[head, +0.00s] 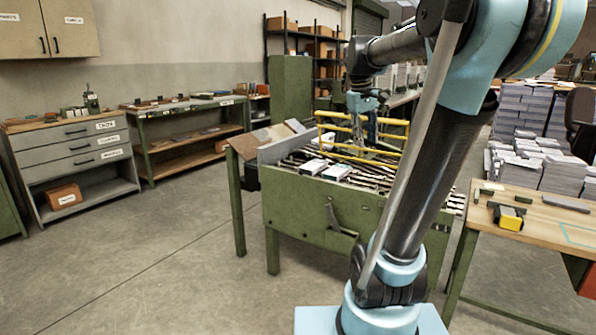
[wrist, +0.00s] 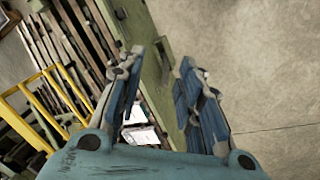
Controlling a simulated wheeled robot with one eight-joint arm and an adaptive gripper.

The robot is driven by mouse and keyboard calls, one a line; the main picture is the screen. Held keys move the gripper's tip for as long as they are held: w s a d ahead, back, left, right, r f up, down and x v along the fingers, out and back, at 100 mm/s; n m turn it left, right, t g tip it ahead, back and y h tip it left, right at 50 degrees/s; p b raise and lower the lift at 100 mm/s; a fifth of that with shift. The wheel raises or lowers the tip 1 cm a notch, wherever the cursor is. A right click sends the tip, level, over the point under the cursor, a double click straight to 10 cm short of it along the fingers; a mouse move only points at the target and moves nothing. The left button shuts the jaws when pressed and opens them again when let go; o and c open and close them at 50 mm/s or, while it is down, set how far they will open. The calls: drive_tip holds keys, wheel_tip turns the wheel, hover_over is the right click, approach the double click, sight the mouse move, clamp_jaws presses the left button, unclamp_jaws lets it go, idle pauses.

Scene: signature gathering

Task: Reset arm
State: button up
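My arm rises across the right half of the head view and bends back toward the green machine table. My gripper (wrist: 160,85) points down in the wrist view. Its two blue-padded fingers stand apart with nothing between them, and the green edge of the machine shows beyond. In the head view my gripper (head: 368,125) is small and partly lost against the yellow rails, so its fingers are hard to make out there.
The green machine table (head: 330,212) has slatted rollers, yellow rails (head: 345,148) and white packets (head: 337,171) on top. A wooden bench (head: 540,215) with a yellow tool (head: 508,216) stands right. Paper stacks (head: 520,112) are behind. The left floor (head: 140,255) is clear.

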drive_tip(key=s+a+f+m+y, duration=0.1)
drive_tip(key=s+f+m, duration=0.1)
drive_tip(key=s+f, duration=0.9)
drive_tip(key=s+a+f+m+y, duration=0.1)
drive_tip(key=s+f+m, duration=0.1)
drive_tip(key=s+f, duration=0.9)
wheel_tip(320, 180, down, 4)
drive_tip(key=shift+s+a+r+t, duration=0.1)
drive_tip(key=shift+s+a+t, duration=0.2)
drive_tip(key=shift+a+t, duration=0.1)
drive_tip(key=shift+w+f, duration=0.2)
drive_tip(key=shift+w, duration=0.25)
